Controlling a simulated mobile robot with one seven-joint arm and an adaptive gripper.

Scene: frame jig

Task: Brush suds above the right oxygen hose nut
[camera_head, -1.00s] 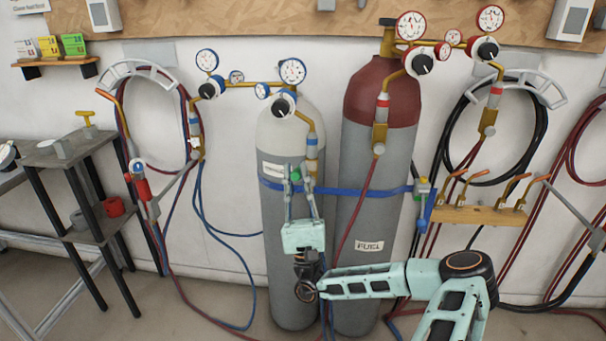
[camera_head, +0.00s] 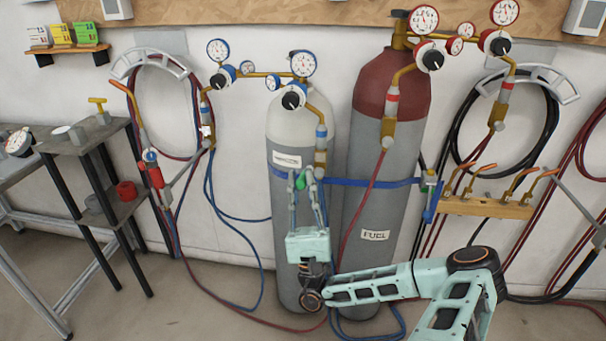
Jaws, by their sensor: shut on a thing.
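The right oxygen hose nut is the brass fitting (camera_head: 321,157) below the blue-banded outlet of the right blue-gauge regulator (camera_head: 292,99). It is in front of the grey oxygen cylinder (camera_head: 288,237) with the pale top. My gripper (camera_head: 306,180) points up in front of this cylinder, just below and left of the nut. It is shut on a small green thing (camera_head: 300,181), perhaps the brush handle. Bristles and suds cannot be made out. Whether the held thing touches the hose or nut cannot be told.
A fuel cylinder (camera_head: 375,208) with a dark red top stands close on the right. A blue strap (camera_head: 372,183) crosses both cylinders. Blue and red hoses hang around them. A torch rack (camera_head: 485,208) is at right, and a dark stand (camera_head: 85,147) at left.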

